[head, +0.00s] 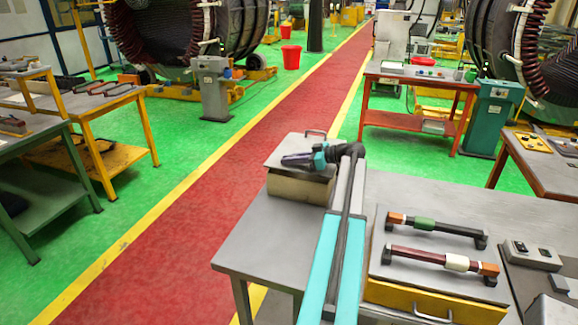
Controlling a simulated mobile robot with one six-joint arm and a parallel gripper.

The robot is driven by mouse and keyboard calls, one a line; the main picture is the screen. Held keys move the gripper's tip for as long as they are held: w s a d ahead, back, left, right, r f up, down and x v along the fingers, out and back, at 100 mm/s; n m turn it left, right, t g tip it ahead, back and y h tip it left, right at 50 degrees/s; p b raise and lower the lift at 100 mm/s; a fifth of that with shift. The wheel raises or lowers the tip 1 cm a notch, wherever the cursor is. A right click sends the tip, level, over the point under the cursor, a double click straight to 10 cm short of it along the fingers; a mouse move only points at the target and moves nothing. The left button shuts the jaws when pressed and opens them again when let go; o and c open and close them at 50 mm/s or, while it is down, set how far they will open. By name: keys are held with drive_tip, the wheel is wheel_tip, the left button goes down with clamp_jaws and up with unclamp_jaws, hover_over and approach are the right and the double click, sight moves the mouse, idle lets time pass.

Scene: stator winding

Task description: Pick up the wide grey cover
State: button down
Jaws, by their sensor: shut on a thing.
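A grey cover (286,146) with a dark handle at its far edge lies over a tan box (300,189) at the table's far left corner. My gripper (292,159) reaches over the cover from the right, with its dark fingers low across the top. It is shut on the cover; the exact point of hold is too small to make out. The cover is at the box's top, and I cannot tell whether it is lifted. My wrist and arm hide its right side.
A grey panel (405,275) on a yellow box (388,294) bears two bars with coloured ends. Grey and dark fixtures (531,254) stand at the right.

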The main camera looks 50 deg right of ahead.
drive_tip(key=s+a+b, duration=0.2)
drive_tip(key=s, duration=0.5)
drive_tip(key=s+a+r+b, duration=0.1)
drive_tip(key=s+a+b, duration=0.1)
drive_tip(key=s, duration=0.5)
drive_tip(key=shift+s+a+r, duration=0.15)
drive_tip(key=shift+a+r, duration=0.15)
drive_tip(key=shift+a, duration=0.1)
drive_tip(key=shift+r, duration=0.1)
